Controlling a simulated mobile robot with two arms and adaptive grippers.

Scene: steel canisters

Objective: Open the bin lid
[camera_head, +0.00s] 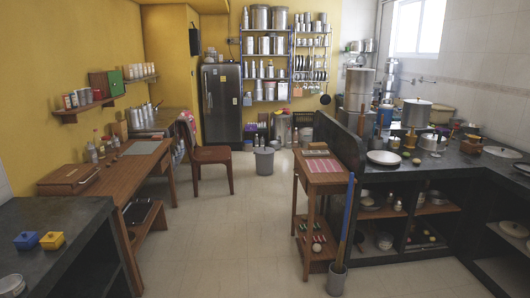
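A small grey tapered bin (264,162) stands upright on the tiled floor near the middle of the view, to the right of the chair. Its top appears covered by a flat grey lid (264,151), but it is too small to tell for sure whether the lid is shut. Neither of my grippers is in view, so nothing shows in them.
A wooden chair (212,157) stands left of the bin. A wooden side table (325,179) and a grey bucket (337,279) with long handles stand at the right front. A desk (125,170) lines the left. The floor (235,225) between is clear.

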